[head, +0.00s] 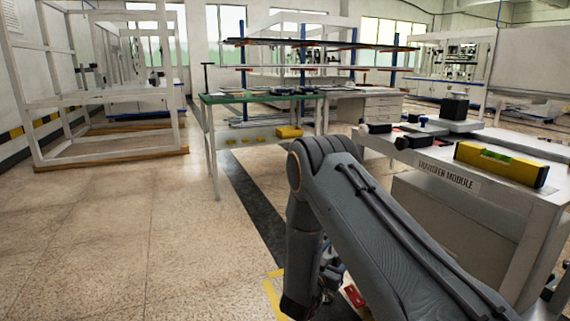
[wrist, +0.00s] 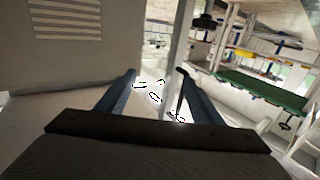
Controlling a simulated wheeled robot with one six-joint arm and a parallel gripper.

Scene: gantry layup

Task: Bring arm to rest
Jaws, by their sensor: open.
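My gripper (wrist: 158,97) shows in the wrist view with its two blue-grey fingers spread apart. It is open and nothing is between the fingers. In the head view my grey arm rises from the lower right, bends at a raised elbow and hangs down towards the floor. The gripper itself is mostly hidden behind the arm in that view.
A white bench (head: 478,186) labelled transfer module stands close on the right, with a yellow spirit level (head: 500,164) on top. A green-topped table (head: 232,98) is ahead. A white frame (head: 108,155) stands at left. The floor (head: 110,235) at left is clear.

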